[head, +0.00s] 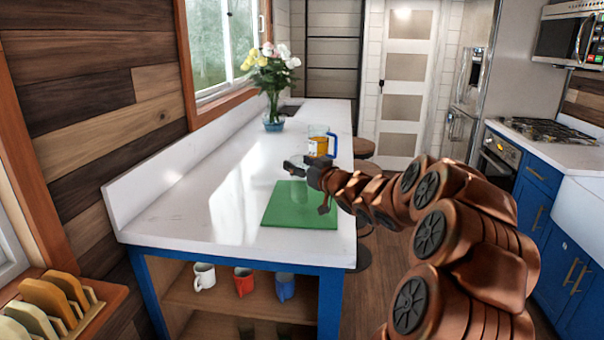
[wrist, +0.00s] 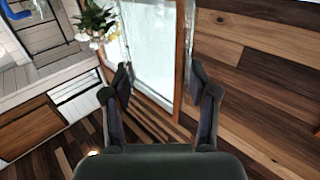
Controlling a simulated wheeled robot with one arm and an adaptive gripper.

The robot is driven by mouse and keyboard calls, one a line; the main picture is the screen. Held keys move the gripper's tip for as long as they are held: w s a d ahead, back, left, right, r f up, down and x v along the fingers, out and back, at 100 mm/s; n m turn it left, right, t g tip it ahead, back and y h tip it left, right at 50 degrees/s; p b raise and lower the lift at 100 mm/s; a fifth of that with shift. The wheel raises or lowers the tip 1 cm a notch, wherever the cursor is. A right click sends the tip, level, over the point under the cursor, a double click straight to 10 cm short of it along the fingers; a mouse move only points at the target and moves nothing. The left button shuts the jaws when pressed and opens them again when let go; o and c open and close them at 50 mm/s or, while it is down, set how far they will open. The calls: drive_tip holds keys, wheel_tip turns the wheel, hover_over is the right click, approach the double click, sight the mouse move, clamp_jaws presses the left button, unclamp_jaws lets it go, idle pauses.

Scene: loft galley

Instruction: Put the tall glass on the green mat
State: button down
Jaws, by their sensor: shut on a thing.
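The green mat (head: 272,214) lies flat near the front end of the white counter. My gripper (head: 305,187) reaches in from the right above the mat, its two dark fingers apart. In the wrist view my gripper (wrist: 160,78) has its fingers spread on either side of a clear, hard-to-see thing, which I take to be the tall glass (wrist: 155,65). The window shows through and behind it.
A mug with amber contents and a blue handle (head: 319,143) stands behind the mat. A flower vase (head: 273,122) stands farther back by the window. White, red and blue mugs (head: 244,281) sit on the shelf below. The counter left of the mat is clear.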

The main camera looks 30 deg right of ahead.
drive_tip(key=shift+w+d+f, duration=0.1)
drive_tip(key=shift+w+f, duration=0.05)
drive_tip(key=shift+f, duration=1.7)
drive_tip(key=shift+f, duration=0.15)
drive_tip(key=shift+c, duration=1.6)
unclamp_jaws()
drive_tip(key=shift+r, duration=0.25)
drive_tip(key=shift+s+f, duration=0.15)
drive_tip(key=shift+s, duration=0.2)
drive_tip(key=s+b, duration=0.1)
drive_tip(key=s, duration=1)
drive_tip(key=shift+s+d+b, duration=0.15)
drive_tip(key=shift+d+b, duration=0.15)
drive_tip(key=shift+d, duration=0.1)
